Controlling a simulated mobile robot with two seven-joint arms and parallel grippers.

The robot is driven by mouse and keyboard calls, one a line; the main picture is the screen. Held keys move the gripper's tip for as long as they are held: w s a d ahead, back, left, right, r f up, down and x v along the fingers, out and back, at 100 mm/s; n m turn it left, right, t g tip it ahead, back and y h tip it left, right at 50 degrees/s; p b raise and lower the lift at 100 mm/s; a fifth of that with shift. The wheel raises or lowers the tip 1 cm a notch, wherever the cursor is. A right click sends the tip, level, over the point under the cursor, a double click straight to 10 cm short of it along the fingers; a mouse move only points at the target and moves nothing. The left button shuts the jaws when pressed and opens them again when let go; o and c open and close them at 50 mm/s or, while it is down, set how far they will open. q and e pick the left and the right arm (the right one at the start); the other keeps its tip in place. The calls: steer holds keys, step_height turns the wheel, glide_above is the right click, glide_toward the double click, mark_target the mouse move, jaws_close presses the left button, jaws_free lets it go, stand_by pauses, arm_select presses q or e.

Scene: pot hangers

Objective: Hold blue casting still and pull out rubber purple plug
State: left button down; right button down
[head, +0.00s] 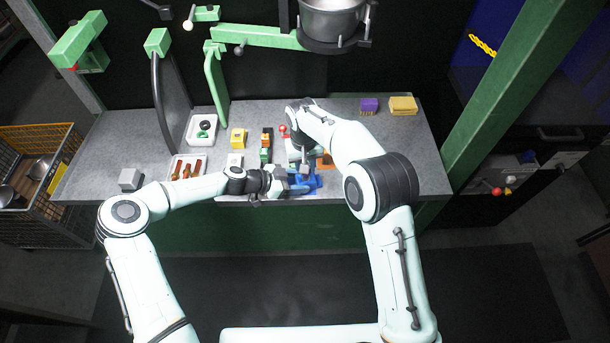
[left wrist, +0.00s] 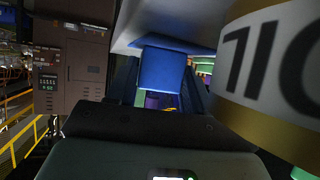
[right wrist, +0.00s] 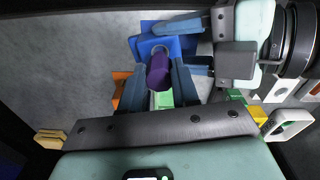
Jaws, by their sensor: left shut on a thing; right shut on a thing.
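The blue casting (head: 307,184) sits near the front edge of the grey bench, partly hidden by my arms. My left gripper (head: 290,184) comes in from the left and is shut on the casting, whose blue body (left wrist: 160,72) shows between its fingers in the left wrist view. In the right wrist view the casting (right wrist: 147,44) has the purple plug (right wrist: 158,72) sticking out of a round hole. My right gripper (right wrist: 163,88) is shut on the plug, one finger on each side. In the head view my right arm mostly hides the plug.
White trays (head: 188,139) with small parts stand left of the casting. A yellow block (head: 238,138) is behind my left forearm. The bench's right side is mostly clear.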

arm_select(q)
steer(key=shift+s+f, duration=0.1)
steer(key=shift+f, duration=0.15)
arm_select(e)
steer(key=shift+r, duration=1.1)
arm_select(q)
steer(key=c, duration=0.7)
jaws_free()
steer(key=shift+c, duration=0.2)
steer(key=o, duration=0.4)
steer(key=shift+r, duration=0.1)
steer(key=v, duration=1.1)
steer(key=shift+a, duration=0.25)
steer(key=shift+s+a+r, duration=0.1)
steer(key=shift+a+r, duration=0.1)
